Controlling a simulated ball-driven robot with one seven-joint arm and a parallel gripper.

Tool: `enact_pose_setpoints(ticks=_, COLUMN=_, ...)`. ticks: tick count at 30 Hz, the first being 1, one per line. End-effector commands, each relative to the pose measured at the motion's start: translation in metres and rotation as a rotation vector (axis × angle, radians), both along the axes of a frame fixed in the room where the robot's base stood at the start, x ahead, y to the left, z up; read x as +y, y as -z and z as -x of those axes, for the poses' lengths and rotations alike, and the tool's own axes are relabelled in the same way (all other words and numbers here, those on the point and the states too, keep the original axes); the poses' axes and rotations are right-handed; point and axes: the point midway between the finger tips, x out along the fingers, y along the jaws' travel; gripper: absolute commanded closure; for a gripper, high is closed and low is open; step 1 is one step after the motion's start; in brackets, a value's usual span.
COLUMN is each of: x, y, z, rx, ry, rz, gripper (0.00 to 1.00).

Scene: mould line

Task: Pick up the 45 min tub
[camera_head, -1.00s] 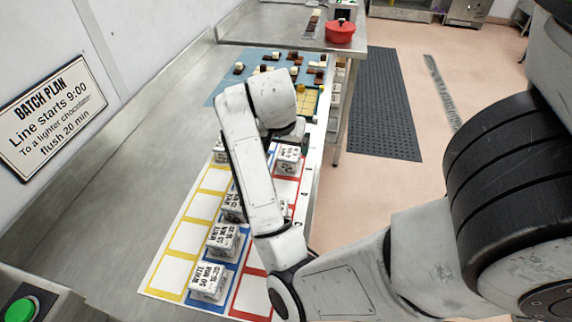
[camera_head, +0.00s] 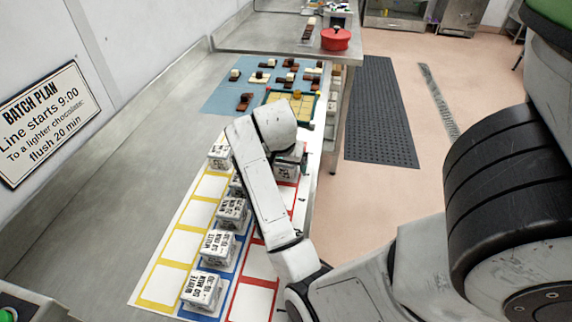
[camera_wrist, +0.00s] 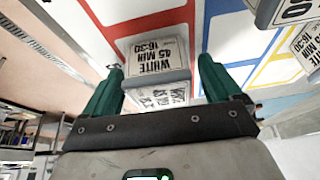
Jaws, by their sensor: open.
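The 45 min tub shows in the wrist view as a pale tub (camera_wrist: 157,60) with a label reading WHITE 45 MIN 16:30. It stands on the marked sheet between and just beyond the fingertips of my gripper (camera_wrist: 160,75). The green fingers are open, one on each side of it, with no clear contact seen. In the head view, a tub (camera_head: 286,171) stands in the red column right beside my gripper, partly covered by my wrist. Its print is too small to read there, and my fingers are mostly hidden.
Several white tubs, including a 50 min tub (camera_head: 202,290), stand along the blue column left of my arm. Another tub (camera_head: 221,156) is at the top of the yellow column. A yellow tray (camera_head: 283,97) and chocolate pieces lie beyond on a blue mat (camera_head: 222,99).

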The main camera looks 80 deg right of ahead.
Motion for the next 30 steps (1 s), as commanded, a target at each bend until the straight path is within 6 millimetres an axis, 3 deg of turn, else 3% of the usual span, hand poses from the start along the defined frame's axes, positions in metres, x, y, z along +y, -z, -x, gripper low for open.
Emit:
enact_pose_setpoints(ticks=3, x=0.0001, y=-0.0002, z=-0.0001, rx=0.0, ry=0.0, rz=0.0, gripper=0.1)
enact_pose_setpoints(ticks=21, x=0.0001, y=-0.0005, z=-0.0001, rx=0.0, ry=0.0, rz=0.001, gripper=0.68)
enact_pose_setpoints(ticks=30, x=-0.0001, y=-0.0026, z=-0.0003, rx=-0.001, ry=0.0, rz=0.002, gripper=0.68)
